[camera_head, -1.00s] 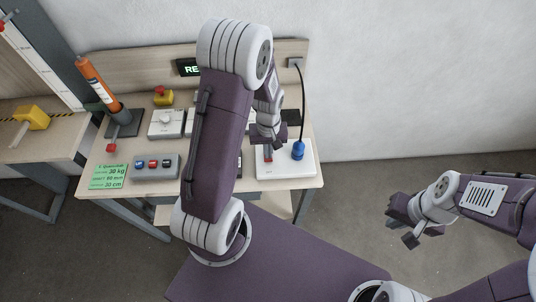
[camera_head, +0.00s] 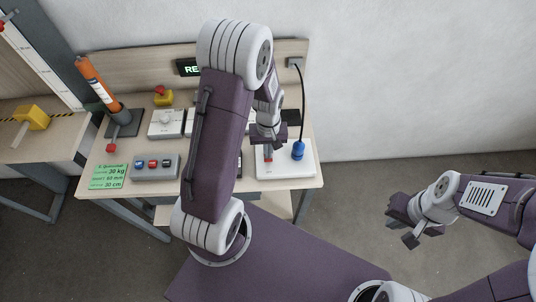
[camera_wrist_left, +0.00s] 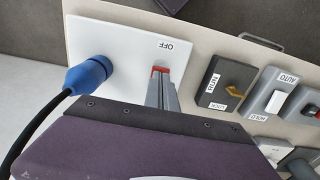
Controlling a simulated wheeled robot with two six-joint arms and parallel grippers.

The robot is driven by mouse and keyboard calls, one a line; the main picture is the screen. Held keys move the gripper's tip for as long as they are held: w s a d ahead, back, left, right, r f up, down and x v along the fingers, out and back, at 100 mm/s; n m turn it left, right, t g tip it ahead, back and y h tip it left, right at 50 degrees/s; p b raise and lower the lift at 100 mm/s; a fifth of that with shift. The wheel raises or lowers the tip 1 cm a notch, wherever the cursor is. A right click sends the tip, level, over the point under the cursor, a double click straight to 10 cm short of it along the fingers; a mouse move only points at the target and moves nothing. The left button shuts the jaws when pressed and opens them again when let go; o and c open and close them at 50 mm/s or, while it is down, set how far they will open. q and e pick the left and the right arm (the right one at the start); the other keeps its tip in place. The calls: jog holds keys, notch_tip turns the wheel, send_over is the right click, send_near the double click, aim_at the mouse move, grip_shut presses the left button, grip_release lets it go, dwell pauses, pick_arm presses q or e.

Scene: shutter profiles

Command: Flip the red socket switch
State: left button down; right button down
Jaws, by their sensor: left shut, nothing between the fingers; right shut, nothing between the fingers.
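The red socket switch (camera_head: 268,156) sits on a white socket plate (camera_head: 296,168) at the right end of the bench. In the left wrist view the red switch (camera_wrist_left: 160,69) shows at the tip of my left gripper (camera_wrist_left: 162,80), beside an OFF label (camera_wrist_left: 174,46). My left gripper (camera_head: 267,148) is shut and empty, its fingertips at or just over the switch. I cannot tell whether they touch it. The fingers hide part of the switch. My right gripper (camera_head: 402,226) is shut and empty, away from the bench over the floor.
A blue plug (camera_head: 298,150) with a black cable stands in the plate, close to the switch. A black RUN switch (camera_wrist_left: 226,88) and grey AUTO switch (camera_wrist_left: 275,95) are beside the plate. A grey button box (camera_head: 155,166) and an orange cylinder (camera_head: 97,80) are further left.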

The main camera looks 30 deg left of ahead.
pick_arm(q)
jog(key=shift+f+b, duration=0.65)
jog(key=shift+f, duration=0.25)
jog(key=shift+r, duration=0.1)
dwell(0.3)
notch_tip(320, 180, up, 7)
jog(key=p, duration=0.6)
jog(key=shift+p, duration=0.4)
